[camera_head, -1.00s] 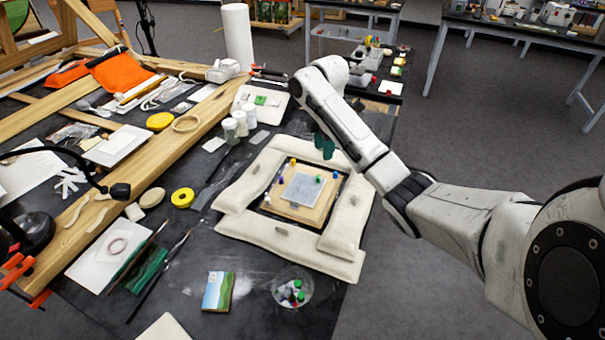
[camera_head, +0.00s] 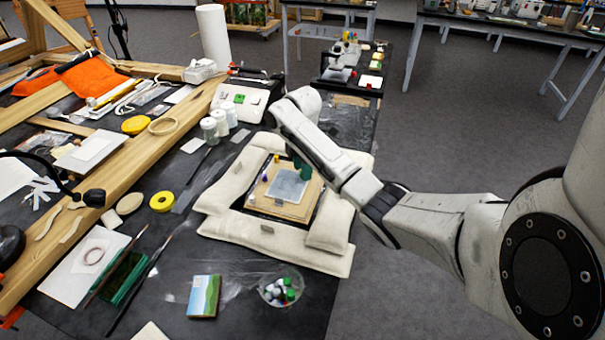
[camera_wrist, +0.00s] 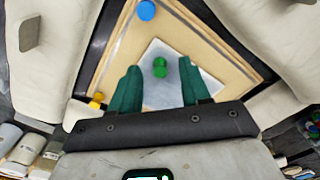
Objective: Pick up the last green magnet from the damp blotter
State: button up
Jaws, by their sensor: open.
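In the wrist view the green magnet (camera_wrist: 160,67) sits on the pale grey blotter (camera_wrist: 165,48). My gripper (camera_wrist: 159,70) is open, with its two dark green fingers on either side of the magnet and no contact visible. The height of the fingertips above the blotter is hard to judge. In the head view my gripper (camera_head: 301,162) hangs over the far part of the blotter (camera_head: 287,189), and the green magnet cannot be made out behind the fingers.
A blue magnet (camera_wrist: 147,10) and a yellow magnet (camera_wrist: 97,98) sit on the wooden board (camera_wrist: 222,55) around the blotter. Padded cream cushions (camera_head: 270,240) frame the board. A clear dish (camera_head: 281,289) of mixed magnets and a small landscape picture (camera_head: 204,296) lie nearer.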

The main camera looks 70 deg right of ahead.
jog(key=shift+f, duration=0.3)
jog(key=shift+c, duration=0.4)
grip_shut()
